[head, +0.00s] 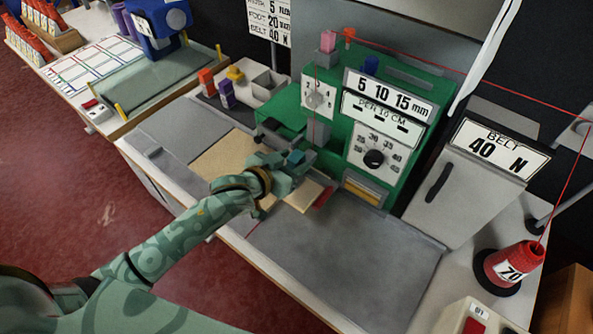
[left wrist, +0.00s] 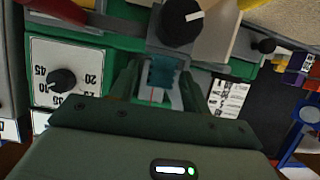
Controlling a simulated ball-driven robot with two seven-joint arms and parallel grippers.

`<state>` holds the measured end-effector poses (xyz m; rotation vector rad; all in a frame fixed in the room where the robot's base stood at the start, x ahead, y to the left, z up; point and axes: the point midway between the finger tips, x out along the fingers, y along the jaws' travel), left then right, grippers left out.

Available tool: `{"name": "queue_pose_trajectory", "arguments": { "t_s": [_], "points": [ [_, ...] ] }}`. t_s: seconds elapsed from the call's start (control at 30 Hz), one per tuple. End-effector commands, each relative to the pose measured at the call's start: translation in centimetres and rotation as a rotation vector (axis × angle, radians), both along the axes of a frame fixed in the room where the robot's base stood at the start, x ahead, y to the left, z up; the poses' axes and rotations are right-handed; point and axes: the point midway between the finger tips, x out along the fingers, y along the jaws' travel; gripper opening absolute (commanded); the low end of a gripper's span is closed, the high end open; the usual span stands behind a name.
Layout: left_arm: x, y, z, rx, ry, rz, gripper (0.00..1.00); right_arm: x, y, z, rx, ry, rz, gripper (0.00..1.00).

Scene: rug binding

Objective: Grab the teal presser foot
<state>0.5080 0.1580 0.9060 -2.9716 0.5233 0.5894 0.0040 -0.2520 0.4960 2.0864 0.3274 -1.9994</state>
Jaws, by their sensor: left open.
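The teal presser foot (head: 295,157) is a small block at the green sewing machine (head: 318,115), just above the tan rug piece. It also shows in the left wrist view (left wrist: 163,72), between the fingers and in line with them. My left gripper (head: 288,168) is at the foot, with its fingers open. In the left wrist view, one finger of the left gripper (left wrist: 158,88) stands on each side of the foot. I cannot tell whether either finger touches it. My right gripper is not in view.
The tan rug piece (head: 222,160) lies under the machine's head. A grey work surface (head: 330,255) is clear at the front. A red thread cone (head: 513,262) stands at the right, with red thread running overhead. A grey belt box (head: 455,195) stands behind. Orange and purple spools (head: 226,93) sit left.

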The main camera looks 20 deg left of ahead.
Motion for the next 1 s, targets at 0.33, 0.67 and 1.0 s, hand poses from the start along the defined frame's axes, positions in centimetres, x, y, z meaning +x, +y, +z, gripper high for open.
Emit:
{"name": "queue_pose_trajectory", "arguments": {
  "t_s": [0.33, 0.67, 1.0],
  "points": [
    [1.7, -0.7, -0.8, 0.000, 0.001, -0.001, 0.47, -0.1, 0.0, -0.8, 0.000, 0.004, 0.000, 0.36],
    [1.7, -0.6, -0.8, 0.001, 0.000, -0.001, 0.00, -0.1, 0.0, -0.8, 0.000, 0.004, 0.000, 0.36],
    [1.8, -0.6, 1.8, 0.000, -0.005, -0.001, 0.00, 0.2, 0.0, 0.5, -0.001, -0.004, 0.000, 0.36]
  ]
}}
